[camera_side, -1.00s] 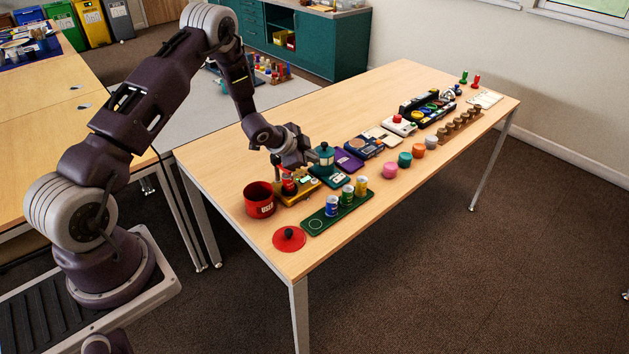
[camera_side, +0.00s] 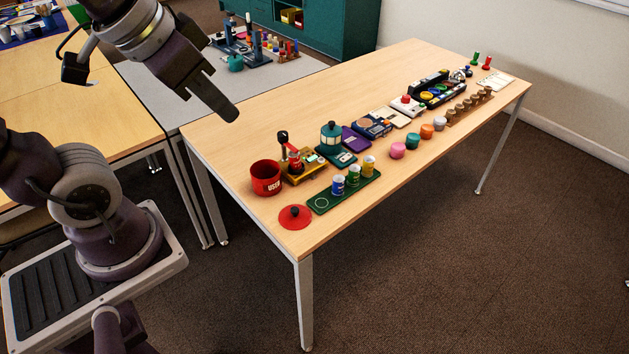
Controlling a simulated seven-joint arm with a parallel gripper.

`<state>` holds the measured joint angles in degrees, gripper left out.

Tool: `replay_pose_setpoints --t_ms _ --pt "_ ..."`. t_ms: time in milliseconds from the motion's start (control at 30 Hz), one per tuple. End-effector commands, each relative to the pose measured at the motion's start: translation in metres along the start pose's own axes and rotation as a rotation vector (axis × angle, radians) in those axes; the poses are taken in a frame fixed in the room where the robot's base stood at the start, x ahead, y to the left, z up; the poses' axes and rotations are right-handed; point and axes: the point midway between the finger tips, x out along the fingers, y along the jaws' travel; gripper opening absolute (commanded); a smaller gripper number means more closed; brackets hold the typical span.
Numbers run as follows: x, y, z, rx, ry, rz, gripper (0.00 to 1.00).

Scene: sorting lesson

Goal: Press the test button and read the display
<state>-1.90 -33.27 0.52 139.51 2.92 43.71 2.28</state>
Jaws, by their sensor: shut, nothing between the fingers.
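My gripper (camera_side: 226,112) is raised at the upper left, shut and empty, above the table's left end and apart from everything on it. A yellow device (camera_side: 303,176) with a black-knobbed lever and a red part stands near the left end. Next to it is a dark teal device (camera_side: 343,160) with a small pale panel in front and a teal cylinder on top. Farther right, a white box (camera_side: 411,111) carries a red dome button (camera_side: 405,99). I cannot tell which part is the test button. Any display reading is too small to make out.
A red bin (camera_side: 266,186), a red knobbed lid (camera_side: 289,224) and a green tray (camera_side: 327,207) with three small cans stand at the near left. Coloured pots (camera_side: 398,150) line the front edge. The table's back left surface (camera_side: 240,135) is clear.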

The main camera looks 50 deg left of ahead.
Motion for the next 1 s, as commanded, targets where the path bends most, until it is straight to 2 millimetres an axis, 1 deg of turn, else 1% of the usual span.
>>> replay_pose_setpoints --t_ms 33,100,200,1000 --pt "-0.01 0.008 0.019 -0.013 -0.004 0.021 0.0" --pt "-0.017 0.014 0.038 -0.03 -0.02 0.041 0.0" --pt "-0.02 0.018 0.05 -0.039 -0.032 0.054 0.0" --pt "-0.02 0.018 0.049 -0.038 -0.031 0.052 0.0"
